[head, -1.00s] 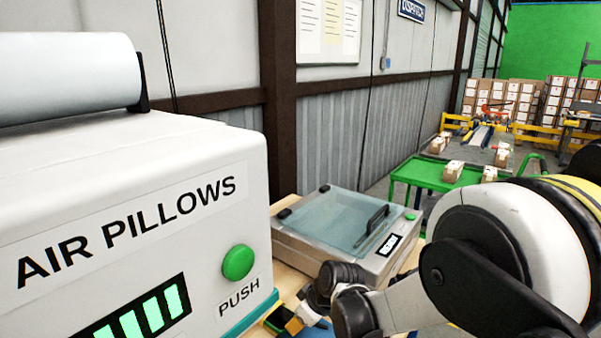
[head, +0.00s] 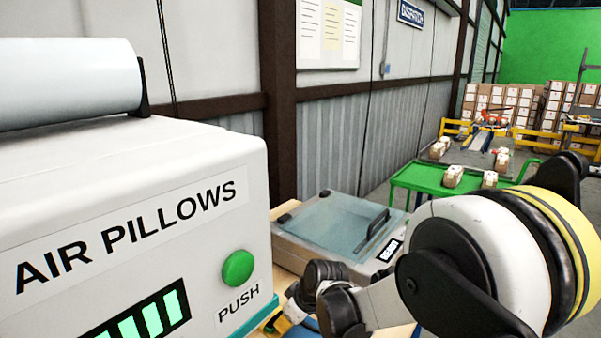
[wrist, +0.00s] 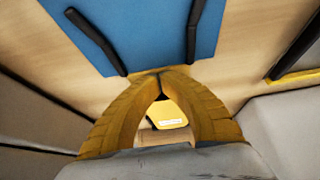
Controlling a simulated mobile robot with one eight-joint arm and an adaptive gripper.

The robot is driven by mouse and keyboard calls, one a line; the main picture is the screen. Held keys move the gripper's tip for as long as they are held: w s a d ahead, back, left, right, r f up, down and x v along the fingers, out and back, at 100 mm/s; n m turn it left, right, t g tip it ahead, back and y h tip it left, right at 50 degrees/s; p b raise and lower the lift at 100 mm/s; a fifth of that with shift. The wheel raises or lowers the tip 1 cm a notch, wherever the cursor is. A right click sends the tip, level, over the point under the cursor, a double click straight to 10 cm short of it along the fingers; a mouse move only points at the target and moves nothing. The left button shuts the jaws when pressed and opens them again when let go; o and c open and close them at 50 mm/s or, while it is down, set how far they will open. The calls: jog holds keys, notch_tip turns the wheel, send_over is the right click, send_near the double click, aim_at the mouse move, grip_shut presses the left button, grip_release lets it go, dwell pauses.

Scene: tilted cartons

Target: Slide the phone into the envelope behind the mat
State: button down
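My gripper (wrist: 158,76) shows in the wrist view as two yellow ribbed fingers arching together, their tips meeting with nothing clearly held at them. In the head view my gripper is low in the picture, partly hidden behind my arm and the white machine. A blue mat (wrist: 150,28) with two black bars on it lies ahead of the fingertips. It also shows as a blue sliver in the head view (head: 311,325). A yellow piece with a white label (wrist: 170,116) shows through the gap between the fingers; I cannot tell whether it is the envelope. I cannot make out the phone.
The white AIR PILLOWS machine (head: 130,190) fills the left of the head view. A grey box with a clear lid (head: 335,230) stands behind my gripper on the wooden bench. A dark yellow-edged item (wrist: 295,65) is at right in the wrist view. A green table (head: 415,180) stands farther back.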

jog(key=shift+w+a, duration=0.75)
jog(key=shift+a, duration=0.15)
jog(key=shift+s+d, duration=0.15)
jog(key=shift+s+d+r, duration=0.1)
jog(key=shift+s+d, duration=0.15)
jog(key=shift+d, duration=0.05)
notch_tip(320, 180, up, 8)
jog(key=p, duration=0.5)
